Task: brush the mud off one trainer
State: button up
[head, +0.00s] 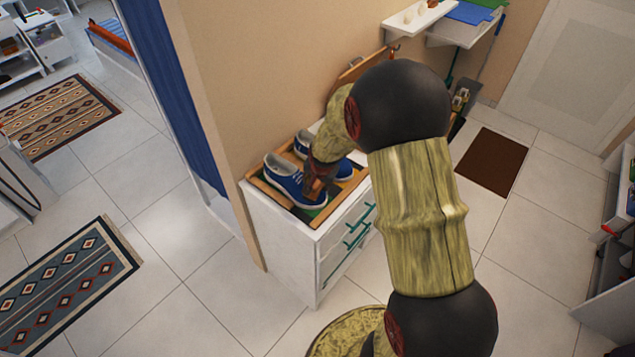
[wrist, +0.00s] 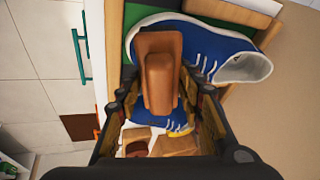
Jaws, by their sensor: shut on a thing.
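Two blue trainers with white soles and laces lie in a wooden-edged tray (head: 255,184) with a green bottom, on a white drawer cabinet (head: 275,243). The near trainer (head: 284,180) is left of my gripper (head: 318,182); the far trainer (head: 343,170) is partly behind it. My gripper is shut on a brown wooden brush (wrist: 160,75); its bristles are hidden. In the wrist view, the brush is over the side of one trainer (wrist: 228,58), and I cannot tell whether they touch. The other trainer (wrist: 180,118) shows between the fingers. I cannot make out mud.
The beige wall stands close behind the cabinet. Green drawer handles (head: 357,228) stick out at its front. A white shelf (head: 420,18) hangs at the back. A brown mat (head: 489,161) and open tiled floor lie to the right. A blue curtain (head: 165,85) hangs left.

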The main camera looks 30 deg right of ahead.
jog(key=shift+f+b, duration=0.35)
jog(key=shift+b, duration=0.05)
jog(key=shift+w, duration=0.15)
jog(key=shift+w+a+r+b, duration=0.2)
jog(key=shift+w, duration=0.25)
jog(key=shift+w+a+r+b, duration=0.15)
jog(key=shift+w+r+b, duration=0.05)
jog(key=shift+w, duration=0.2)
jog(key=shift+w+a+r+b, duration=0.1)
jog(key=shift+w+a+b, duration=0.15)
jog(key=shift+w, duration=0.2)
jog(key=shift+w+a+b, duration=0.1)
jog(key=shift+w+b, duration=0.15)
jog(key=shift+w, duration=0.15)
jog(key=shift+s, duration=0.1)
jog(key=shift+s+d, duration=0.35)
jog(key=shift+s, duration=0.4)
jog(key=shift+s+d+f, duration=0.15)
jog(key=shift+s+f, duration=0.15)
jog(key=shift+s, duration=0.15)
jog(key=shift+s+d+f, duration=0.15)
jog(key=shift+s+f, duration=0.1)
jog(key=shift+s, duration=0.2)
